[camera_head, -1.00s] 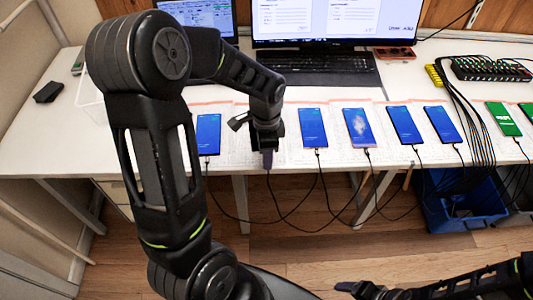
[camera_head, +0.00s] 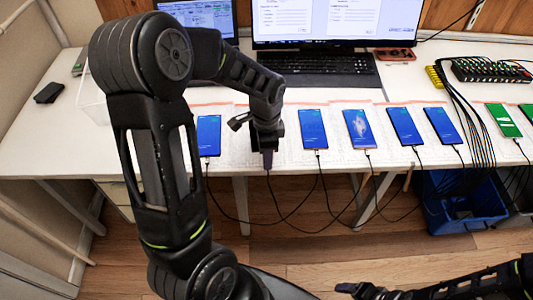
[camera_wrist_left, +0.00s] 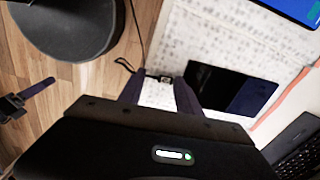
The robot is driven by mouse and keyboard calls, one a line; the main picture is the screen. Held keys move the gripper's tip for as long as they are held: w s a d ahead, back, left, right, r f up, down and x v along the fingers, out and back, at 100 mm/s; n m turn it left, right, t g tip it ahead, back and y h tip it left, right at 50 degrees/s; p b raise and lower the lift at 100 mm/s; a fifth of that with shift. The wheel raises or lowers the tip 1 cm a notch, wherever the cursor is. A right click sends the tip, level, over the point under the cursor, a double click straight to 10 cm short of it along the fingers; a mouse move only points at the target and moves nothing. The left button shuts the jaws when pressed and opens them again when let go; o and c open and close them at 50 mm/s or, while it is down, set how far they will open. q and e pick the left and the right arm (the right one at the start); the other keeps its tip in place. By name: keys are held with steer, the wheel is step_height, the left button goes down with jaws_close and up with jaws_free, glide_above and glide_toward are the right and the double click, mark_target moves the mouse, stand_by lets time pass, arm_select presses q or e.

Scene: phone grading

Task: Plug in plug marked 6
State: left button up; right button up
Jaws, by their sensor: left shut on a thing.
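My left gripper (camera_head: 266,160) is at the table's front edge, between two blue-screened phones. In the left wrist view its fingers (camera_wrist_left: 158,92) are shut on a small dark plug (camera_wrist_left: 158,76) with a light mark too small to read. The plug's black cable (camera_head: 272,188) hangs below the table edge. A dark-screened phone (camera_wrist_left: 230,90) lies just right of the fingers in the wrist view; in the head view my left arm hides it. The plug appears apart from this phone. My right gripper (camera_head: 352,288) is low at the bottom, away from the table; its jaws are unclear.
A black hub (camera_head: 490,69) with bundled cables is at the right, above a blue bin (camera_head: 465,205). Table left is mostly clear.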

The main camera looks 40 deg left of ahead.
arm_select(q)
steer(key=o, duration=1.2)
steer(key=shift+o, duration=0.2)
steer(key=shift+r, duration=0.1)
steer(key=shift+s+d+r+p, duration=0.1)
steer(key=shift+r+p, duration=0.55)
steer(key=shift+r, duration=0.15)
steer(key=shift+s+d+r+p, duration=0.15)
steer(key=shift+r+p, duration=0.5)
steer(key=shift+r, duration=0.2)
steer(key=shift+s+d+r+p, duration=0.1)
steer(key=shift+r+p, duration=0.55)
steer(key=shift+r, duration=0.15)
